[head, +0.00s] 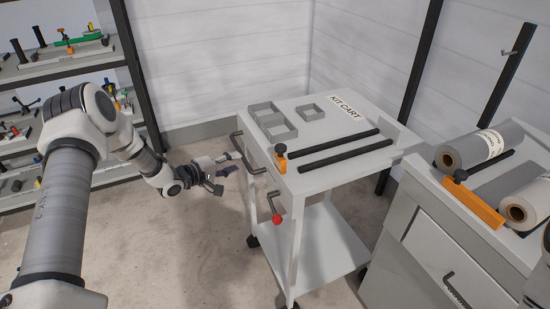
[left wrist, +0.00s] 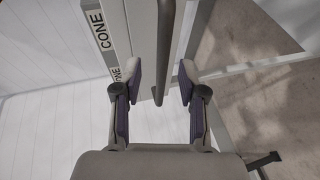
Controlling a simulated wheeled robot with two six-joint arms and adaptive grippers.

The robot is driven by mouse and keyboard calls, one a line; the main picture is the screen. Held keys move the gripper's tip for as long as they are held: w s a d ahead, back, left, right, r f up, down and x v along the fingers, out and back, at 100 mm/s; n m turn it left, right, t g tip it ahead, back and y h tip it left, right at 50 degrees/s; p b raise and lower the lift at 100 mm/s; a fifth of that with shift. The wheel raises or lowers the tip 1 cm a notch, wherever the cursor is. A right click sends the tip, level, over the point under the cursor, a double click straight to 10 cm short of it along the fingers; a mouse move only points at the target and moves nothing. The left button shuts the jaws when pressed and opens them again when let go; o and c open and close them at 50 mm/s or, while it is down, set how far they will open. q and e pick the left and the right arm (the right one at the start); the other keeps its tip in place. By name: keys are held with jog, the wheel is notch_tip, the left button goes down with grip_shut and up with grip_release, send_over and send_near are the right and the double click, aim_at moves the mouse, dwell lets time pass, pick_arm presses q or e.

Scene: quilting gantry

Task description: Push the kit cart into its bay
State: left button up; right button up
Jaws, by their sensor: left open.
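The kit cart (head: 318,178) is a white two-tier trolley labelled KIT CART, standing on the floor beside a grey cabinet. A dark bar handle (head: 247,157) is on its left end, and a red knob (head: 277,219) hangs below the top. My left gripper (head: 231,163) is open at the handle. In the left wrist view a dark bar (left wrist: 164,50) lies in line with the gap between the open fingers (left wrist: 160,82); contact cannot be told. My right gripper is not in view. No marked bay can be made out.
Grey trays (head: 271,121) and black bars (head: 347,152) lie on the cart top. The grey cabinet (head: 423,240) at right carries rolls and an orange clamp. Shelves (head: 70,68) stand at left. White walls close the back; floor at left is clear.

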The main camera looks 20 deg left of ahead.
aim_at(240, 151)
pick_arm(q)
jog(key=a+f+n+t+b, duration=0.1)
jog(key=a+b, duration=0.1)
jog(key=a, duration=0.2)
jog(key=shift+y, duration=0.4)
jog(key=x, duration=0.8)
jog(key=shift+d+r, duration=0.1)
jog(key=shift+r, duration=0.35)
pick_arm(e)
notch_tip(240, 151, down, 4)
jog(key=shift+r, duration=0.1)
pick_arm(q)
grip_shut()
